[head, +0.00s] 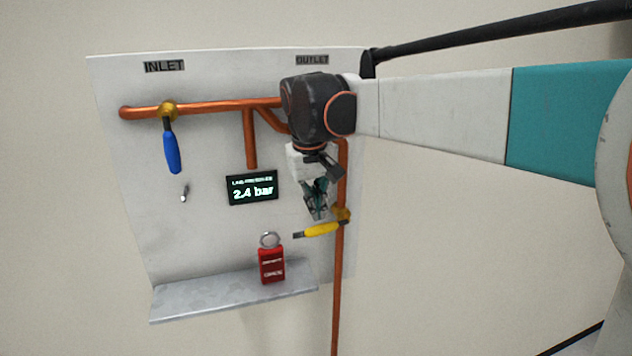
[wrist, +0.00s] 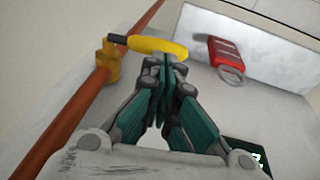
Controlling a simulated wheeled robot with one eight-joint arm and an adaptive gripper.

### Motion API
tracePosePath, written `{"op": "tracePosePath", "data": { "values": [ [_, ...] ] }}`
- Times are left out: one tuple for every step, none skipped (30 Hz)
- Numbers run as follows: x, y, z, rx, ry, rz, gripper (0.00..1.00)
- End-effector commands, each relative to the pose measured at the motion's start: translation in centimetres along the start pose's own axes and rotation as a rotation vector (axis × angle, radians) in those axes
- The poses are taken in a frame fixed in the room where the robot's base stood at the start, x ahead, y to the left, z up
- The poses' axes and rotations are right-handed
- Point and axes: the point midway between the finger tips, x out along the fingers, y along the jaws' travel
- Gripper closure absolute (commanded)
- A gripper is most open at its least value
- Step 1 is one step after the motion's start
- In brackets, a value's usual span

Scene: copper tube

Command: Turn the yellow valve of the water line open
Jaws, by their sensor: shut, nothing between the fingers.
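The yellow valve handle (head: 322,229) lies roughly level in the head view, across the vertical copper pipe (head: 340,280) and reaching left of it. Its brass body (head: 343,215) sits on that pipe. In the wrist view the yellow handle (wrist: 160,46) crosses just beyond my fingertips, with the brass body (wrist: 108,66) at left. My gripper (head: 317,214) is shut and empty, right above the handle in the head view. In the wrist view my gripper's fingertips (wrist: 165,60) are together close to the handle. I cannot tell whether they touch it.
A blue-handled valve (head: 171,145) hangs below the inlet pipe. The display (head: 252,188) reads 2.4 bar. A red padlock (head: 271,264) stands on the grey shelf (head: 200,300), left of the yellow handle. A small peg (head: 184,192) sticks out of the white board.

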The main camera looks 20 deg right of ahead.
Motion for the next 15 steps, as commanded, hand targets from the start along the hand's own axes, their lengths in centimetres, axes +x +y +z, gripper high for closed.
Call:
{"op": "tracePosePath", "data": {
  "values": [
    [0.6,0.0,0.1,0.000,0.000,0.000,1.00],
    [0.9,0.0,0.1,0.000,0.000,0.000,1.00],
    [1.3,0.0,0.0,0.000,0.000,0.000,1.00],
    [1.5,0.0,0.0,0.000,0.000,0.000,1.00],
    [1.7,0.0,0.0,0.000,0.000,0.000,1.00],
    [2.0,0.0,0.0,0.000,0.000,0.000,1.00],
    [2.1,0.0,0.0,0.000,0.000,0.000,1.00],
    [2.2,0.0,0.0,0.000,0.000,0.000,1.00],
    [2.3,0.0,0.0,0.000,0.000,0.000,1.00],
    [2.4,0.0,0.0,0.000,0.000,0.000,1.00],
    [2.4,0.0,0.0,0.000,0.000,0.000,1.00],
    [2.5,0.0,0.0,0.000,0.000,0.000,1.00],
    [2.5,0.0,0.0,0.000,0.000,0.000,1.00],
    [2.5,0.0,0.0,0.000,0.000,0.000,1.00],
    [2.5,0.0,0.0,0.000,0.000,0.000,1.00]
  ]
}}
